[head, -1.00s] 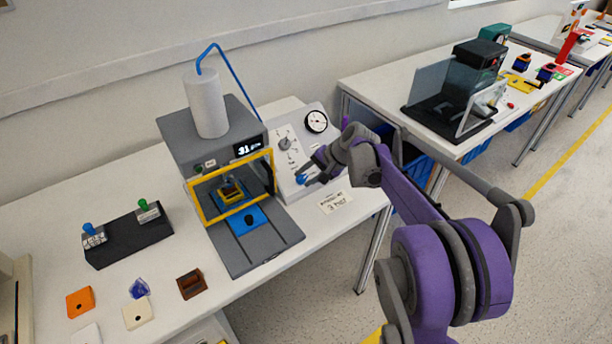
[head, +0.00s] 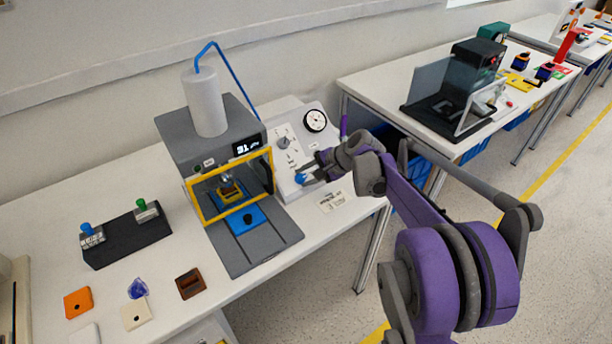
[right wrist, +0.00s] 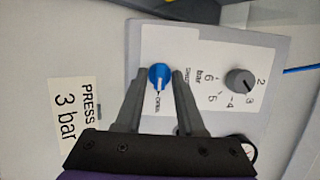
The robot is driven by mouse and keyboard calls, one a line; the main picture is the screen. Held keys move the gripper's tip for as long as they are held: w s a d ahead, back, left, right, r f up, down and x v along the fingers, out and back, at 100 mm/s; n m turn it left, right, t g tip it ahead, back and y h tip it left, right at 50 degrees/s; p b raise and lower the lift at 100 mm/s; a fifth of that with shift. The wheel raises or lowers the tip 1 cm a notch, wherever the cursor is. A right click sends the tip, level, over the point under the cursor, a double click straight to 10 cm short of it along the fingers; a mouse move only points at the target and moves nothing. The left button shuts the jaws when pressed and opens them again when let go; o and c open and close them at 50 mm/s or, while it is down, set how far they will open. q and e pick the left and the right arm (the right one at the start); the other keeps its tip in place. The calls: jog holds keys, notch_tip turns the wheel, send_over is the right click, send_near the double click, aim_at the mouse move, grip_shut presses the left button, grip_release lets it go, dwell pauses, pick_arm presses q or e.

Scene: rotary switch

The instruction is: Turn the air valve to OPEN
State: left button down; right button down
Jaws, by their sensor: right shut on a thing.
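The air valve is a blue knob (head: 299,178) low on the sloped white panel (head: 283,187) beside the press. In the right wrist view the knob (right wrist: 159,74) has a white pointer line directed down the picture, toward a small label that appears to read OPEN. A second label, perhaps SHUT, lies to its right. My right gripper (head: 307,176) is shut on the knob. Its two fingers also show on either side of the knob in the right wrist view (right wrist: 162,76). My left gripper is not in view.
The panel also has a grey bar dial (right wrist: 240,80) and a round gauge (head: 315,120). The grey press (head: 185,150) with a yellow-framed guard stands left of it. A sign reading PRESS 3 bar (right wrist: 69,108) lies nearby. A black box with two levers (head: 125,238) sits further left.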

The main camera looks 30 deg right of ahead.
jog(key=c, duration=0.8)
grip_release()
jog(key=shift+c, duration=0.2)
jog(key=p+v, duration=0.1)
jog(key=v, duration=0.9)
jog(key=shift+s+d+r, duration=0.2)
jog(key=shift+s+r, duration=0.05)
